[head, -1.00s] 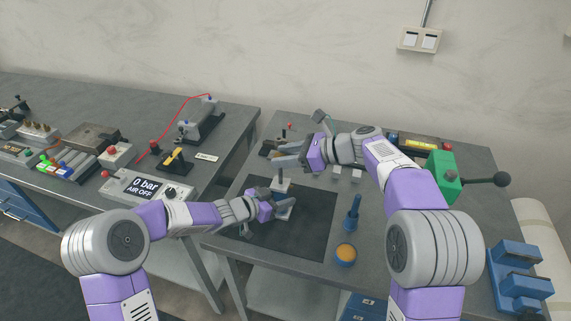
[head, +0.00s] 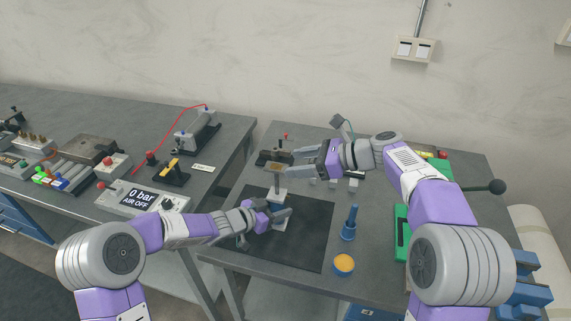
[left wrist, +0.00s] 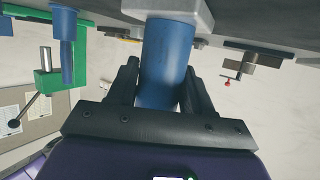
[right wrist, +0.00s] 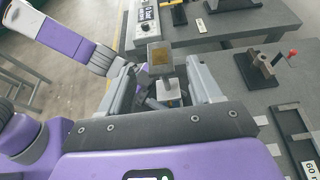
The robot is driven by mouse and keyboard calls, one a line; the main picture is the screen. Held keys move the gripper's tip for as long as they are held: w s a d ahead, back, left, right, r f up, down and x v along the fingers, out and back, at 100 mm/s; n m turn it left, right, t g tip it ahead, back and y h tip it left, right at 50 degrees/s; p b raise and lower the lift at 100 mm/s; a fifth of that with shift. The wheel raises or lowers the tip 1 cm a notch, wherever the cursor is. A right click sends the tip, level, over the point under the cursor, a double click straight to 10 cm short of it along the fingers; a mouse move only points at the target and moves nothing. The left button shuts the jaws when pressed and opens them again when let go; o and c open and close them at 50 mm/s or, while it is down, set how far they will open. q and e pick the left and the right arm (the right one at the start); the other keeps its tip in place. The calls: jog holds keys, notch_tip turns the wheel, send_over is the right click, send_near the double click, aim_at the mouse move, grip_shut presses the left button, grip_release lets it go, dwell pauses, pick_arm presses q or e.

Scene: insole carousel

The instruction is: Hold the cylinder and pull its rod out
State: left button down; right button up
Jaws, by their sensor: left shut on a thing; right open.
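The blue cylinder (left wrist: 166,65) stands on the dark mat (head: 307,238), with a pale grey block (head: 280,195) on its upper end. My left gripper (head: 282,216) is shut on its blue body, with one finger on each side in the left wrist view. The rod (head: 277,179) rises from the grey block. In the right wrist view a square, brown-topped head (right wrist: 160,57) sits above the rod. My right gripper (right wrist: 163,85) is open, its fingers left and right of the rod below this head. Contact with the rod cannot be made out.
A blue stepped post (head: 350,222) and an orange-topped blue cup (head: 344,263) stand right of the mat. A small vise with a red knob (right wrist: 292,56) is behind. The left table carries a display box (head: 145,199) reading 0 bar, AIR OFF.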

pick_arm(q)
jog(key=shift+f, duration=0.1)
pick_arm(e)
jog(key=v, duration=0.7)
pick_arm(q)
jog(key=shift+c, duration=1.9)
grip_release()
